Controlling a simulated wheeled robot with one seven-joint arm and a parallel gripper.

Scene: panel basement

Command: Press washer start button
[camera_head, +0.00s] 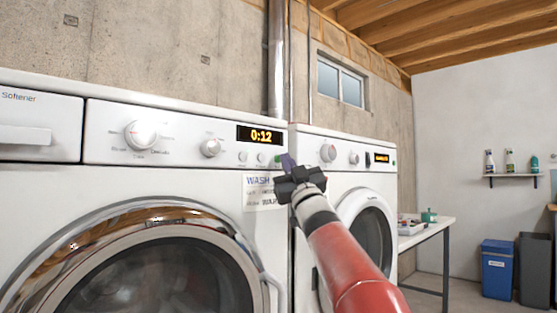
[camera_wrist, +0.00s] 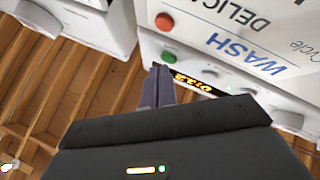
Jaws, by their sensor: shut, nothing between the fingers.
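The washer (camera_head: 200,180) is the white front-loader at left in the head view, with a lit display (camera_head: 261,136) reading 0:12. In the wrist view, a round green button (camera_wrist: 167,56) sits on its panel, in line with grey buttons (camera_wrist: 210,73). A red button (camera_wrist: 164,22) sits apart from the green one. My gripper (camera_head: 287,162) is at the right end of the washer's panel, its purple fingers shut and empty. In the wrist view, the fingertips (camera_wrist: 158,72) appear very close to the green button; I cannot tell whether they touch it.
A second white machine (camera_head: 345,150) stands right of the washer. A label card (camera_wrist: 240,45) with the word WASH is on the washer front beside the buttons. A table (camera_head: 430,235), a blue bin (camera_head: 497,268) and a wall shelf (camera_head: 512,175) are farther right.

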